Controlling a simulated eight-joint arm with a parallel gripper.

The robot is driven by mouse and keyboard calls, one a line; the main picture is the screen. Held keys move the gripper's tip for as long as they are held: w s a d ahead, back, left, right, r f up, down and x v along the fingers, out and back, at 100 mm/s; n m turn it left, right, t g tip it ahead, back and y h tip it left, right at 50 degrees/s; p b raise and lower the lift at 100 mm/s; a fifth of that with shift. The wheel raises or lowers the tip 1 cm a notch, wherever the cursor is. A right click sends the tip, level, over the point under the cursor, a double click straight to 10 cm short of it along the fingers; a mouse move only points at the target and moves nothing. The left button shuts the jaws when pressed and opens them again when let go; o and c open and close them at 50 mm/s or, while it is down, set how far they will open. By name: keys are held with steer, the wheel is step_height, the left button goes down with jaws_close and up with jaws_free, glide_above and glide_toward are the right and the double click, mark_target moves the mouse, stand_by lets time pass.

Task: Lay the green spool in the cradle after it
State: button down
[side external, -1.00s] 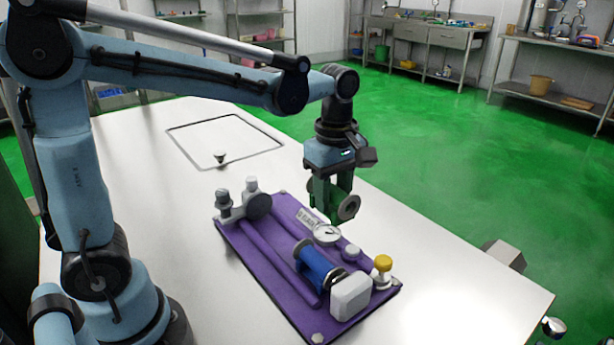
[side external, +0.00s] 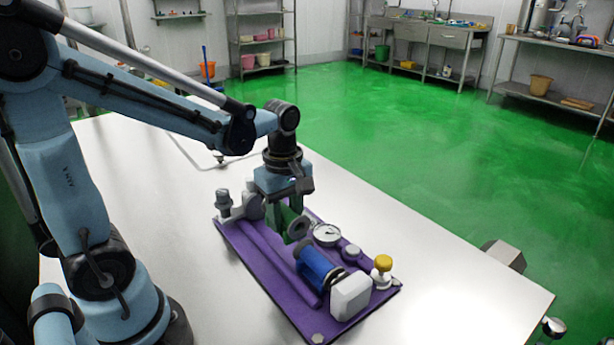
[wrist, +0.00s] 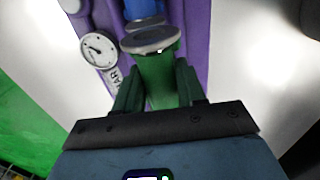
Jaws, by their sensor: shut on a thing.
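My gripper (side external: 287,218) is shut on the green spool (side external: 299,228), which is mostly hidden by the fingers. In the wrist view the green spool (wrist: 158,75) sits between the fingers, its grey end disc facing the blue spool. The blue spool (side external: 318,266) lies in the purple cradle board (side external: 262,270), and its end shows in the wrist view (wrist: 142,9). The green spool is over the board, behind the blue spool and in line with it. I cannot tell whether it touches the board.
A round gauge (side external: 327,235) stands on the board just right of the green spool. A white block (side external: 351,296) and a yellow-capped knob (side external: 382,265) are at the near right end. Grey fittings (side external: 224,203) stand at the far left end.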

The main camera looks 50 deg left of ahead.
steer(key=a+f, duration=0.1)
steer(key=w+a, duration=0.1)
steer(key=a, duration=0.1)
steer(key=shift+f, duration=2.4)
steer(key=shift+f, duration=0.2)
steer(key=c, duration=0.7)
jaws_free()
steer(key=shift+o, duration=0.2)
